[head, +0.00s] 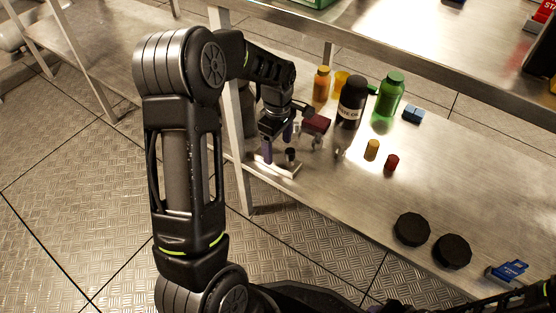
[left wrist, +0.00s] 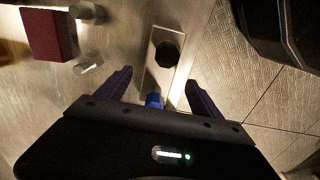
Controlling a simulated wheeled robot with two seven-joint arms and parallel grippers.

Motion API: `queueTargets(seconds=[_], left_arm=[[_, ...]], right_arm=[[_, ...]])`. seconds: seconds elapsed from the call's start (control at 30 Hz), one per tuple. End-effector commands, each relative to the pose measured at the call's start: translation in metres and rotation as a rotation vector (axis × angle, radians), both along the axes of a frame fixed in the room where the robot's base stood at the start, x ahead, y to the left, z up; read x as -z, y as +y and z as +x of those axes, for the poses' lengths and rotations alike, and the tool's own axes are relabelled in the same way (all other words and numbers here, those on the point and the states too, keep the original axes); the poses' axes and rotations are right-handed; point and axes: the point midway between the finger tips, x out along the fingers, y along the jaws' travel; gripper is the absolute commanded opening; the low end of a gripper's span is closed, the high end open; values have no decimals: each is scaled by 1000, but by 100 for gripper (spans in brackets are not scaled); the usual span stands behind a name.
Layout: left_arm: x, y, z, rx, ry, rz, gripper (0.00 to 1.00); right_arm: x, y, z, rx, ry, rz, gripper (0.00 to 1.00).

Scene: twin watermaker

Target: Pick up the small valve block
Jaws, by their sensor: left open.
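The small valve block appears to be the pale metal block with a black knob (head: 284,170), near the front edge of the steel shelf. In the left wrist view the block (left wrist: 157,75) shows its black round knob and a blue part at its near end. My left gripper (head: 278,143) is open above the block, with its purple fingers pointing down. In the left wrist view the gripper (left wrist: 158,78) has one finger on each side of the block, with nothing held. Whether the fingers touch it cannot be told.
A dark red block with metal fittings (head: 316,123) lies close beside the left gripper. Behind it stand an orange bottle (head: 321,84), a black bottle (head: 351,103) and a green bottle (head: 388,98). Two black discs (head: 412,230) lie at the right front. An upper shelf overhangs the back.

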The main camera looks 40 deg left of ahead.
Motion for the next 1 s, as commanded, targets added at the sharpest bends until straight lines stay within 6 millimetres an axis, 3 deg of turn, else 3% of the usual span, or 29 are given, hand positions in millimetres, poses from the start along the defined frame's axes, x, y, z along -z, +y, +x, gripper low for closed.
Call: queueTargets(seconds=[0.23, 0.4, 1.0], left_arm=[[36, 0, 0, 0, 2, 0, 76], [52, -1, 1, 0, 1, -1, 76], [51, -1, 1, 0, 0, 0, 76]], right_arm=[[24, -1, 3, 4, -3, 3, 36], [30, -1, 5, 4, -6, 4, 36], [29, -1, 5, 4, -4, 5, 36]])
